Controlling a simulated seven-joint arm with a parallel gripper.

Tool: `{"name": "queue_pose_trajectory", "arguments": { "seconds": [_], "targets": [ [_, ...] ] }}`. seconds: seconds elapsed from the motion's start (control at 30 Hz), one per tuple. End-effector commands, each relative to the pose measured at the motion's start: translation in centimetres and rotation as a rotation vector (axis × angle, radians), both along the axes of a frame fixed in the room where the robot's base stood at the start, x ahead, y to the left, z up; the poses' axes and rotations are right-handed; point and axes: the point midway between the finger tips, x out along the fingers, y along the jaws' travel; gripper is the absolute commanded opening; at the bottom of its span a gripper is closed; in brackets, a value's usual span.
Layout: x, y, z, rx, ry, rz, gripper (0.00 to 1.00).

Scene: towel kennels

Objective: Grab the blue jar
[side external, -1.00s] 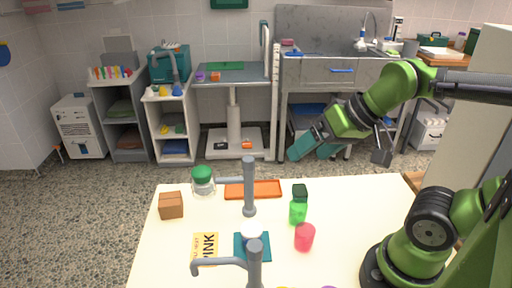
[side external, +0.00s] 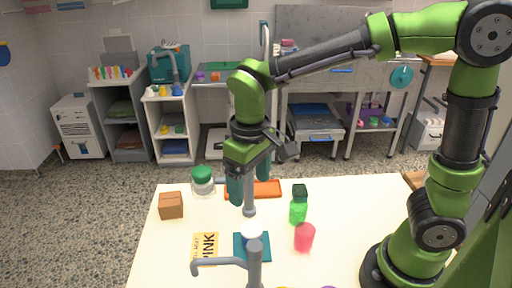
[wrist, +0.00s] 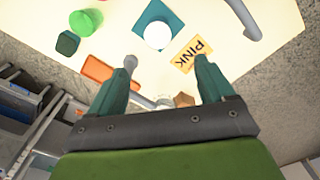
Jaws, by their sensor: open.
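I see no jar that is clearly blue. A clear jar with a green lid (side external: 203,181) stands at the back left of the table in the side view. My gripper (side external: 250,180) is open and empty, pointing down above the back of the table, right of this jar and apart from it. In the wrist view its two teal fingers (wrist: 163,72) are spread apart. A white round object (side external: 251,231) rests on a teal cloth (side external: 262,248); it also shows in the wrist view (wrist: 158,36).
Grey bent-pipe fixtures (side external: 253,264) rise from the table, one close to my fingers. An orange tray (side external: 268,190), a green bottle (side external: 298,212), a red cup (side external: 304,237), a brown box (side external: 171,205) and a "PINK" card (side external: 205,247) lie around. The front left of the table is clear.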

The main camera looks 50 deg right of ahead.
Motion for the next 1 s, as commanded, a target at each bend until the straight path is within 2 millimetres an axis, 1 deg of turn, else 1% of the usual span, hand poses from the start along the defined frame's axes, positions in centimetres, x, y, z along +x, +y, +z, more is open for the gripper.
{"name": "queue_pose_trajectory", "arguments": {
  "seconds": [0.03,0.07,0.17,0.5,0.6,0.87,1.0],
  "targets": [
    [0.2,-0.2,0.4,-0.007,-0.001,-0.003,0.82],
    [0.0,-0.3,0.2,-0.01,0.004,-0.003,0.82],
    [-0.2,-0.3,-1.1,-0.012,0.015,-0.005,0.82],
    [-0.3,-0.4,-8.4,-0.011,0.016,-0.005,0.82],
    [-0.2,-0.4,-9.9,-0.01,0.014,-0.006,0.82],
    [-0.2,-0.4,-11.8,-0.01,0.012,-0.006,0.82],
    [-0.2,-0.4,-14.0,-0.011,0.014,-0.006,0.82]
  ]
}}
